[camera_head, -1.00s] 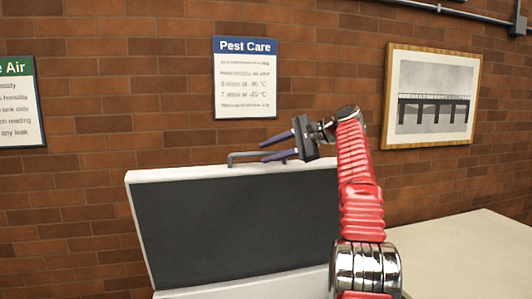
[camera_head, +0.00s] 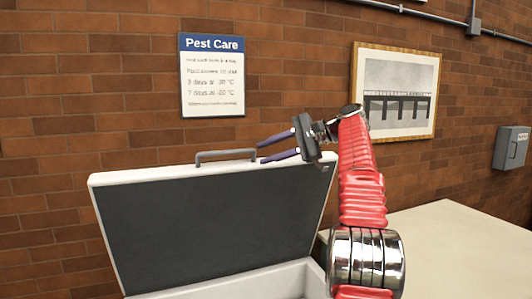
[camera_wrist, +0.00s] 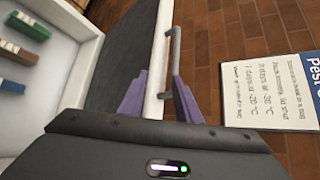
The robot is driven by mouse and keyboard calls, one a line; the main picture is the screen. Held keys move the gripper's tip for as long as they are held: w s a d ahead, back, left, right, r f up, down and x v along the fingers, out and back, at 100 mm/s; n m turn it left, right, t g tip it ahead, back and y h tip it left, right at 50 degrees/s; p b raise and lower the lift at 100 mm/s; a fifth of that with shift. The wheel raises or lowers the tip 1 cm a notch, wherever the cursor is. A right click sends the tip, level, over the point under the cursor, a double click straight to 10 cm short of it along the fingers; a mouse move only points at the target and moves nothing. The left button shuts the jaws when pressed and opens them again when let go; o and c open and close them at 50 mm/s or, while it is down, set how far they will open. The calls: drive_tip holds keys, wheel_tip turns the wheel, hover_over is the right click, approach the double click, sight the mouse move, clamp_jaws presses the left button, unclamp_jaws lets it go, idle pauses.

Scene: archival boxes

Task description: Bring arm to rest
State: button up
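My gripper (camera_head: 279,147) is open, its two purple fingers apart and pointing left in the head view. It is at the top edge of a raised lid (camera_head: 215,205), near the right end of the grey handle (camera_head: 226,154). In the wrist view my gripper (camera_wrist: 160,95) also shows open, with the white lid edge (camera_wrist: 158,75) and the handle (camera_wrist: 172,60) seen between or beyond the fingers. I cannot tell whether the fingers touch the lid. My red arm stands upright in front of the box's right side.
The open box's white interior (camera_wrist: 60,65) holds several small coloured blocks (camera_wrist: 28,25). A pale table top (camera_head: 440,250) extends to the right, clear where visible. A brick wall behind carries a Pest Care sign (camera_head: 212,75), a framed bridge picture (camera_head: 396,92) and a grey wall box (camera_head: 511,148).

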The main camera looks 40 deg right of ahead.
drive_tip(key=shift+a, duration=0.1)
idle(0.3)
drive_tip(key=s+a+f+n+g+h, duration=0.1)
drive_tip(key=s+a+f+n, duration=0.15)
drive_tip(key=a, duration=0.55)
drive_tip(key=s+a+f+n+g+h, duration=0.1)
drive_tip(key=s+a+f+g, duration=0.15)
drive_tip(key=a, duration=0.65)
drive_tip(key=s+a+f+n+g+h, duration=0.1)
drive_tip(key=s+a+f+n, duration=0.15)
drive_tip(key=a, duration=0.55)
drive_tip(key=s+a+f+n+h, duration=0.2)
drive_tip(key=s+a+f+n, duration=0.3)
drive_tip(key=s+f, duration=0.6)
drive_tip(key=s+a+f+n+h, duration=0.2)
drive_tip(key=s+a+f+n, duration=0.3)
drive_tip(key=s+f, duration=0.7)
drive_tip(key=shift+s+a+g+h, duration=0.3)
drive_tip(key=shift+a+g, duration=0.15)
drive_tip(key=shift+a, duration=0.2)
drive_tip(key=shift+s, duration=0.1)
